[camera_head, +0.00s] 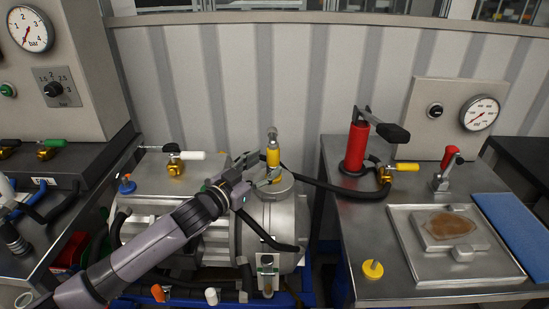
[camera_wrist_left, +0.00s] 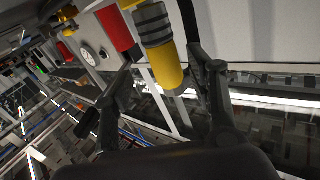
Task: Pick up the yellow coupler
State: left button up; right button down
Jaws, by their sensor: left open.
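The yellow coupler (camera_head: 273,158) stands upright on top of the metal drive unit (camera_head: 285,210), with a grey ribbed metal upper part. My left gripper (camera_head: 260,169) is open, and its fingers reach toward the coupler from the left. In the left wrist view the coupler (camera_wrist_left: 166,66) appears between the two spread fingers of the left gripper (camera_wrist_left: 163,62). I cannot tell whether either finger touches it. My right gripper is not in view.
A valve with a white handle (camera_head: 191,155) sits left of the coupler. A black hose (camera_head: 330,187) runs right toward a yellow-handled valve (camera_head: 406,167). A red cylinder (camera_head: 356,148) with a black lever stands on the right bench. A corrugated wall (camera_head: 230,80) stands behind.

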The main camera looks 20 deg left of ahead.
aim_at(270, 161)
pick_arm(q)
jog(key=shift+w+d, duration=0.2)
jog(key=shift+w, duration=0.4)
jog(key=p+x, duration=0.1)
jog(key=x, duration=0.2)
jog(key=shift+w+f, duration=0.15)
jog(key=shift+w, duration=0.05)
jog(key=shift+w+d+f, duration=0.1)
jog(key=shift+w+d, duration=0.05)
jog(key=shift+w, duration=0.15)
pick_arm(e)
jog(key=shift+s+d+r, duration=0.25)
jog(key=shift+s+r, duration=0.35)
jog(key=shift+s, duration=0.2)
pick_arm(q)
jog(key=c, duration=0.7)
grip_shut()
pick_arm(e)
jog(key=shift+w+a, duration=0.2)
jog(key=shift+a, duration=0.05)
